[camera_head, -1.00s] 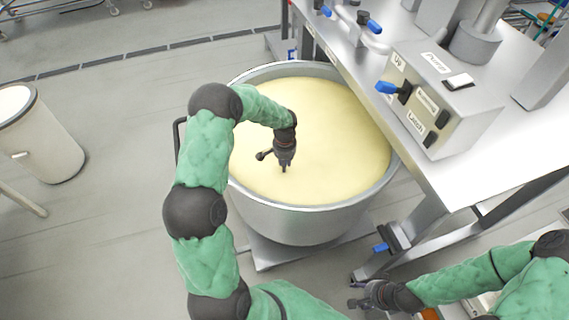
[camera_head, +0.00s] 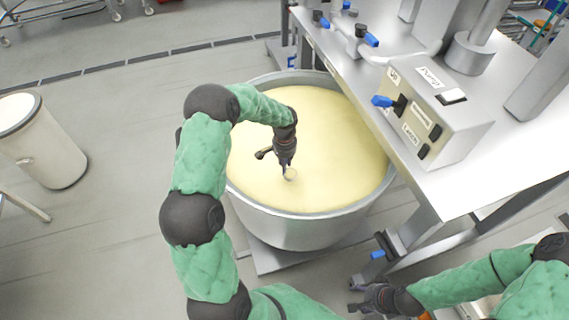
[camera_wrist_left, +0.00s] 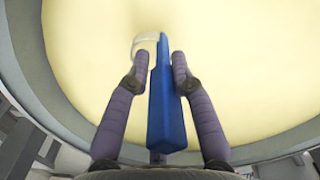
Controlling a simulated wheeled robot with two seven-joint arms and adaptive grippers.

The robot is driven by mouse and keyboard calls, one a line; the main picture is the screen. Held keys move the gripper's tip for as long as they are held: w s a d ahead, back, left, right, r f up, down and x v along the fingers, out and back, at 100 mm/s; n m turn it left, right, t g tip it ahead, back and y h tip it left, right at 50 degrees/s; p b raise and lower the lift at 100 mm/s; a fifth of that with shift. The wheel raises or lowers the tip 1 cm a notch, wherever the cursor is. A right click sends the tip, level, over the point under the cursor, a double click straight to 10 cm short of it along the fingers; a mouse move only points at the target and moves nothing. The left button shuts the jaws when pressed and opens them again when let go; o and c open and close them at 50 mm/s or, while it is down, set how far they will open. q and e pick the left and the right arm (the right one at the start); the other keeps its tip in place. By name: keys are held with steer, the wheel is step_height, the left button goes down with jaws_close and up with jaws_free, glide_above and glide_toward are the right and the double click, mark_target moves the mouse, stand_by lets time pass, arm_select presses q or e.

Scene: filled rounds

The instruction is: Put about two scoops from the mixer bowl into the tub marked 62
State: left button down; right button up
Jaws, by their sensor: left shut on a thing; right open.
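The large metal mixer bowl (camera_head: 305,228) stands in the middle of the head view, filled with pale yellow mix (camera_head: 325,135). My left gripper (camera_head: 287,163) is over the bowl, shut on the blue handle of a scoop (camera_wrist_left: 165,110). The scoop's pale head (camera_head: 290,174) shows at the surface of the mix; how much it holds I cannot tell. In the left wrist view the handle lies between both fingers. My right gripper (camera_head: 362,299) is open and empty at the lower right, beside the stand. I see no tub with a readable 62.
A metal bench (camera_head: 445,190) with a control box (camera_head: 430,115) and blue levers stands right of the bowl, its edge overhanging the bowl's right side. A white round bin (camera_head: 45,145) stands at the far left. The floor between bin and bowl is clear.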

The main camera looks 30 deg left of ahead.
arm_select(q)
steer(key=shift+r+p, duration=4.1)
steer(key=shift+r, duration=2.9)
steer(key=shift+f, duration=0.1)
